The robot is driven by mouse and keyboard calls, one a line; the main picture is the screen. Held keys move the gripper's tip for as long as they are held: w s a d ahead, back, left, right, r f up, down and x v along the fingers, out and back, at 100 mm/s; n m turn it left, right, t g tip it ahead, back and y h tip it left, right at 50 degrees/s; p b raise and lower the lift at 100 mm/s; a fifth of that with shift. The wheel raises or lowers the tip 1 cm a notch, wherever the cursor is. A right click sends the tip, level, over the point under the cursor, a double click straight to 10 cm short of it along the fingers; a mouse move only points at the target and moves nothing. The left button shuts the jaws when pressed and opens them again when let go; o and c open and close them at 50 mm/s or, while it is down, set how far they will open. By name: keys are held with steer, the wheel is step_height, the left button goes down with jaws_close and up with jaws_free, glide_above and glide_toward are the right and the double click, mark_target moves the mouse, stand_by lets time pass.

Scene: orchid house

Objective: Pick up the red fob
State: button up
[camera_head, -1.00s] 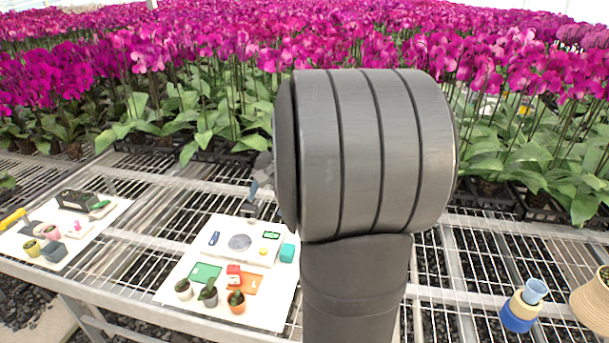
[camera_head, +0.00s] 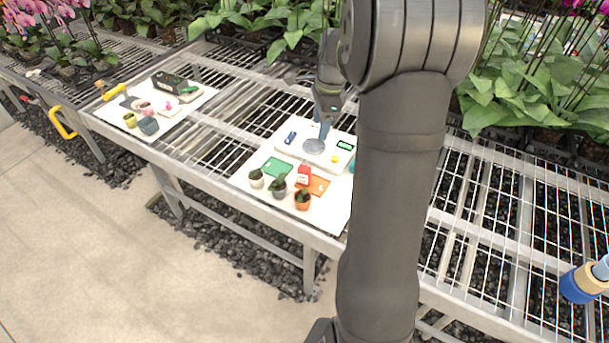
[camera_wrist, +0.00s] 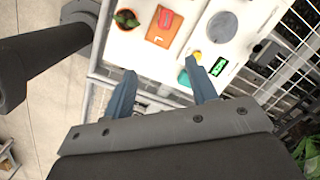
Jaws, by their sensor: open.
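The red fob (camera_head: 304,174) is a small red block with a pale mark. It is at the upper edge of the orange card (camera_head: 318,187), among small potted plants. The fob also shows at the top of the wrist view (camera_wrist: 166,17), over the orange card (camera_wrist: 160,36). The fob is beyond the fingertips, untouched.
Potted plants (camera_head: 279,187) and a green card (camera_head: 277,167) are close to the fob. A yellow item (camera_head: 335,158) sits on the scale, and a teal block (camera_wrist: 184,77) is near one fingertip. Another white board (camera_head: 110,115) with tools and pots lies at the left.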

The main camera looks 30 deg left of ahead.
mark_target(304, 174)
steer(key=a+f+m, duration=0.1)
steer(key=f, duration=0.4)
steer(key=a+f+m+h, duration=0.1)
steer(key=a+f+m, duration=0.1)
steer(key=f, duration=0.4)
steer(key=s+a+f+m, duration=0.1)
steer(key=a+f+m, duration=0.1)
steer(key=f, duration=0.4)
steer(key=shift+h, duration=0.3)
steer(key=shift+w+d+f, duration=0.1)
steer(key=shift+w+f, duration=0.05)
steer(key=shift+f, duration=1.2)
steer(key=shift+w+d+f, duration=0.1)
steer(key=shift+w+f, duration=0.05)
steer(key=shift+f, duration=1.15)
steer(key=c, duration=1.1)
steer(key=shift+r, duration=0.1)
